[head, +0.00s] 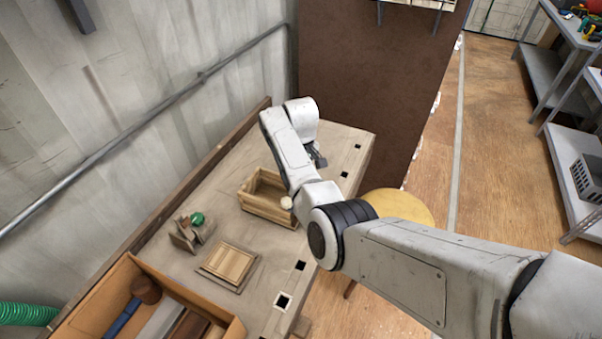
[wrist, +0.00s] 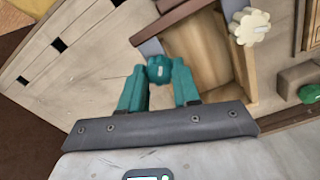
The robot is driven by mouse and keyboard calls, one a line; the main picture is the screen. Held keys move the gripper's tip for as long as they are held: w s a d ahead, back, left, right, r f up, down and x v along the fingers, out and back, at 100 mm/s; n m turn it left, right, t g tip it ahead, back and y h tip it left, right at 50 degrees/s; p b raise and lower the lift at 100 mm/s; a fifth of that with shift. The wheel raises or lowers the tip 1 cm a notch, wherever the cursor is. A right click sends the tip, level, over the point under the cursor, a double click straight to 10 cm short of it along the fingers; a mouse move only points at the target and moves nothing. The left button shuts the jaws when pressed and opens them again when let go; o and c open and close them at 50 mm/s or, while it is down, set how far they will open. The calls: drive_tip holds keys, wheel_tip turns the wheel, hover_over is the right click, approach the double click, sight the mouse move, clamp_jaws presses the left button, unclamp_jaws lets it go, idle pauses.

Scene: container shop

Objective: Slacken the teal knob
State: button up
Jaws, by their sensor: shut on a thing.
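The teal knob (wrist: 158,69) shows in the wrist view at the wooden box (wrist: 243,66), near a dark brown bar. My gripper (wrist: 158,75) has teal fingers, one on each side of the knob, and is shut on it. In the head view my gripper (head: 318,158) is mostly hidden by my wrist, above the far end of the bench. The wooden box (head: 268,214) stands open on the bench, partly behind my arm. The teal knob itself is hidden in the head view.
A cream knob (head: 286,202) sits at the box's near side. A green knob (head: 197,218) sits on a small wooden piece. A wall (head: 150,90) runs along the left.

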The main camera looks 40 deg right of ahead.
drive_tip(key=o, duration=1.1)
drive_tip(key=shift+c, duration=0.2)
wheel_tip(320, 180, up, 11)
drive_tip(key=b, duration=0.1)
drive_tip(key=shift+f, duration=0.2)
